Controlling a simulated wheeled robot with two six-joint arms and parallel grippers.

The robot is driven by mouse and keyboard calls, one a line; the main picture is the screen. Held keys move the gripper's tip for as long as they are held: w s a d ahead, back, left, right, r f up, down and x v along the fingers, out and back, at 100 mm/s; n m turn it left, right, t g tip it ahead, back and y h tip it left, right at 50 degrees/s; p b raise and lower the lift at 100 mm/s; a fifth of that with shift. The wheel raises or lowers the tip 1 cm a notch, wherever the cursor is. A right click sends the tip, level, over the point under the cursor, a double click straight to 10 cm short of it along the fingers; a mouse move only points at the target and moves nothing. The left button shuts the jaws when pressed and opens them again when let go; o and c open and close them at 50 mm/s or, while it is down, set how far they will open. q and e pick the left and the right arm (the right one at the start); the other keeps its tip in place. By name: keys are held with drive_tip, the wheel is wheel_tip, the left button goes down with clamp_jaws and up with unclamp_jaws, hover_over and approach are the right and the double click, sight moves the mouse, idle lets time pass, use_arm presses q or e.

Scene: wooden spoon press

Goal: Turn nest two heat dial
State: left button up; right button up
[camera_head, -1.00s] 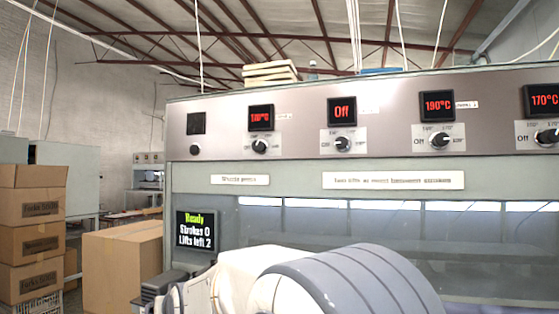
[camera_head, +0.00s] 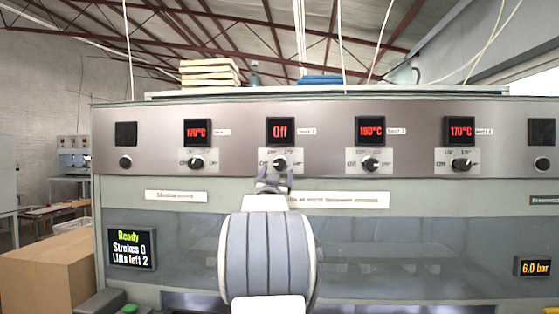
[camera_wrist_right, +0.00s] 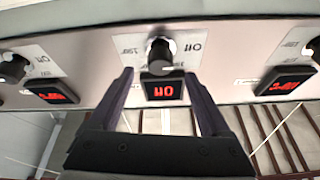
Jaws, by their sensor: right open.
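The nest two heat dial (camera_head: 279,164) is a black knob on a white scale plate, under a display (camera_head: 280,130) reading Off. My right gripper (camera_head: 276,176) is just below and in front of it, fingers pointing up at the panel. In the right wrist view, which is upside down, the dial (camera_wrist_right: 160,54) lies between the two open dark fingers (camera_wrist_right: 159,74), near their tips. The fingers look spread wider than the knob; I see no clear contact. The Off display also shows there (camera_wrist_right: 163,88). My left gripper is not in view.
Other heat dials sit on the same panel, at left (camera_head: 197,164) under 170°C and at right (camera_head: 370,164) under 190°C. A status screen (camera_head: 131,249) reads Ready, Strokes 0, Lifts left 2. A cardboard box (camera_head: 50,270) stands at lower left.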

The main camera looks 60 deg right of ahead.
sight(279, 166)
drive_tip(key=p+x, duration=0.2)
drive_tip(key=x, duration=0.2)
drive_tip(key=shift+w+d+r, duration=0.15)
drive_tip(key=shift+d+r, duration=0.1)
drive_tip(key=shift+d, duration=0.05)
drive_tip(key=shift+w+d+r, duration=0.1)
drive_tip(key=shift+w+d, duration=0.2)
drive_tip(key=shift+d, duration=0.3)
clamp_jaws()
